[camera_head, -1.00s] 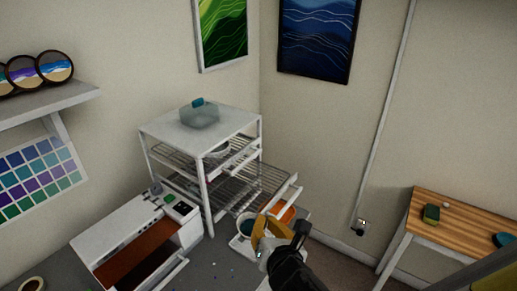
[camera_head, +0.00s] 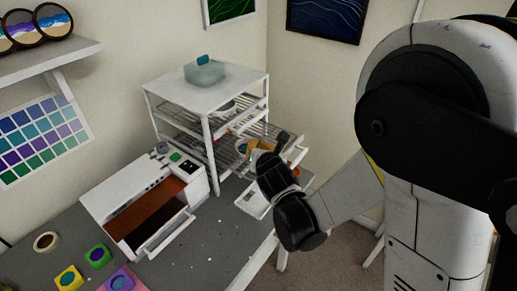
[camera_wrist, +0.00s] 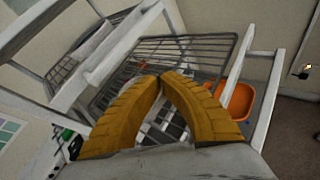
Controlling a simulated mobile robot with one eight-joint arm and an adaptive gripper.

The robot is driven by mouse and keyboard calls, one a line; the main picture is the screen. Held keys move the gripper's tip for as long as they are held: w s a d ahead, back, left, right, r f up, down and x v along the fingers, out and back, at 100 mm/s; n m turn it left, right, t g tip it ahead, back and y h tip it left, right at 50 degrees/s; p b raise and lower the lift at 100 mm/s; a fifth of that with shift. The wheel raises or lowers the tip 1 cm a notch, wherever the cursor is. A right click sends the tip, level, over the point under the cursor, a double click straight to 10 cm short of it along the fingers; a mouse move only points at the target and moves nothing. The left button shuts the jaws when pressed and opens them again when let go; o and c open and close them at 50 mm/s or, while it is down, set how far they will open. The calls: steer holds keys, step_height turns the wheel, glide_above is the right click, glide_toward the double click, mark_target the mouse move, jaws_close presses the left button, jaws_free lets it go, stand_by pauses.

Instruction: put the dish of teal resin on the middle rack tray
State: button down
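The dish of teal resin (camera_head: 242,147) shows small at the rack's middle level in the head view, right at my fingertips. My gripper (camera_head: 254,147) has its yellow fingers brought together at the tips, seemingly on the dish's rim. In the wrist view my gripper (camera_wrist: 160,78) covers most of what lies beyond the tips, and the dish is not clearly visible. The wire middle rack tray (camera_wrist: 185,45) lies just beyond the fingers. I cannot tell whether the dish touches the tray.
The white rack (camera_head: 209,150) carries a clear container (camera_head: 204,72) on top. A pale dish (camera_head: 224,107) sits on the upper tray. A white machine with an open drawer (camera_head: 165,235) stands at the left.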

steer(key=shift+s+f, duration=0.1)
steer(key=shift+f, duration=0.2)
steer(key=shift+f, duration=0.1)
steer(key=shift+f, duration=0.15)
steer(key=c, duration=1.6)
jaws_free()
steer(key=shift+r, duration=0.2)
